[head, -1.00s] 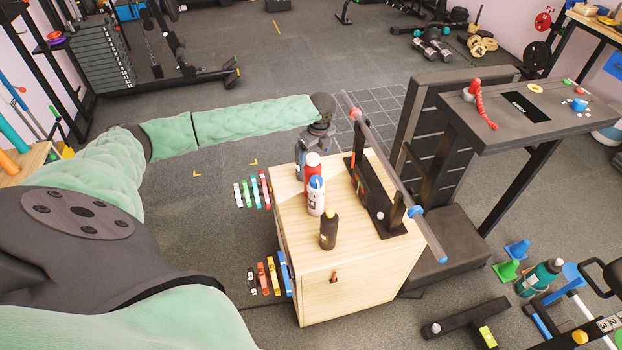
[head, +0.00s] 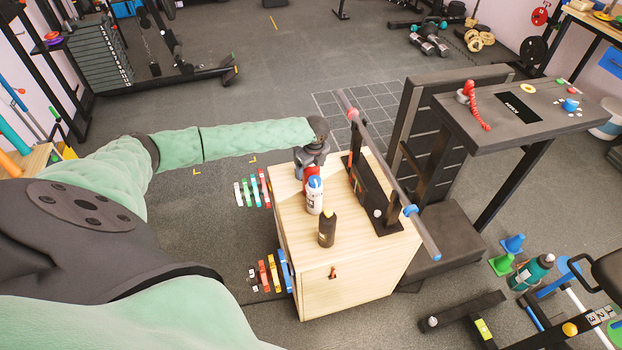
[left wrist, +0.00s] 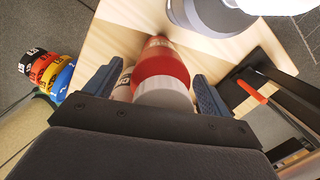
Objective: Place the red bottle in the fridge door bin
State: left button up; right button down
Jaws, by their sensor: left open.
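The red bottle (head: 310,175) stands on the light wooden cabinet top (head: 290,215). In the left wrist view, the red bottle (left wrist: 160,68), with a pale grey band, lies between the two blue-grey fingers of my open left gripper (left wrist: 158,74). Gaps show on both sides, wider at the right finger. No fridge or door bin can be made out. My right gripper is not in view.
The white bottle (head: 314,197) stands close in front of the red one, and a dark bottle (head: 327,230) nearer the front. A black rack (head: 375,200) with a long bar (head: 390,175) stands on the right of the top.

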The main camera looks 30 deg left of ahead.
pick_arm(q)
jog(key=shift+f, duration=0.1)
jog(key=c, duration=1.8)
grip_shut()
